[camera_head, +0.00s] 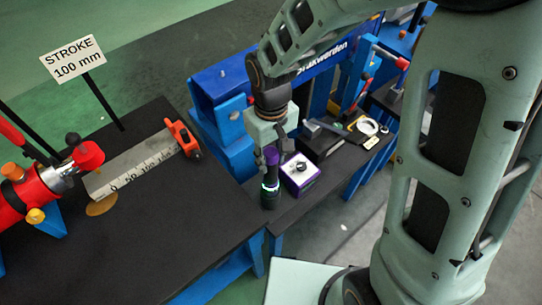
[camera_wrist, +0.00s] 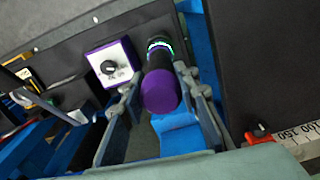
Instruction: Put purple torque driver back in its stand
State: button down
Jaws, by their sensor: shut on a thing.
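The purple torque driver (camera_head: 271,158) stands roughly upright below my gripper (camera_head: 271,146) at the narrow dark bench. It has a purple end cap, a black body and a glowing green ring near its lower part. In the wrist view its purple cap (camera_wrist: 160,92) faces the camera, between the two fingers of my gripper (camera_wrist: 158,84), which is shut on it. A dark cylindrical piece (camera_head: 270,197) shows below the green ring. I cannot tell whether it is the driver's end or the stand's cup.
A purple box with a white top and black knob (camera_head: 299,173) stands close right of the driver. A dark tray (camera_head: 318,143), a white ring (camera_head: 367,126) and tools lie farther back. A blue frame (camera_head: 222,90) rises behind. The black table (camera_head: 150,235) is largely clear in front.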

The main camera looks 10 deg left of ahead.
jog(key=shift+f+b, duration=0.8)
jog(key=shift+f, duration=0.3)
jog(key=c, duration=1.5)
grip_release()
jog(key=shift+r, duration=0.1)
jog(key=shift+c, duration=0.2)
jog(key=shift+o, duration=0.7)
jog(key=shift+r+p, duration=2.05)
jog(key=shift+r, duration=0.4)
